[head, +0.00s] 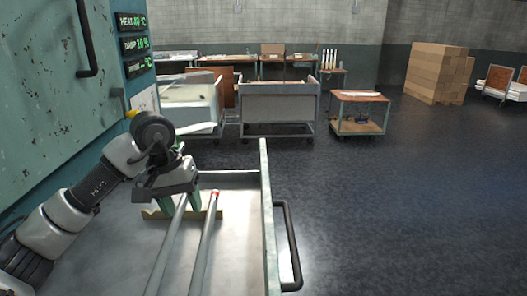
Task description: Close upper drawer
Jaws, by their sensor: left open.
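A drawer (266,225) stands pulled out in the lower part of the head view, with its pale floor and front wall showing. A black bar handle (292,245) is on the outer side of that wall. Two long glass tubes lie in the drawer, a left one (166,250) and a right one with a red tip (205,240). My left gripper (181,203) is open, pointing down over the far end of the left tube. I cannot tell whether its green fingers touch the tube. The near end of the drawer is cut off by the frame. My right gripper is out of view.
A worn green cabinet wall (50,110) with a black handle and green displays (133,43) rises at the left. Carts (278,108), a small trolley (359,113) and stacked boxes (438,73) stand farther back. The dark floor (420,200) right of the drawer is clear.

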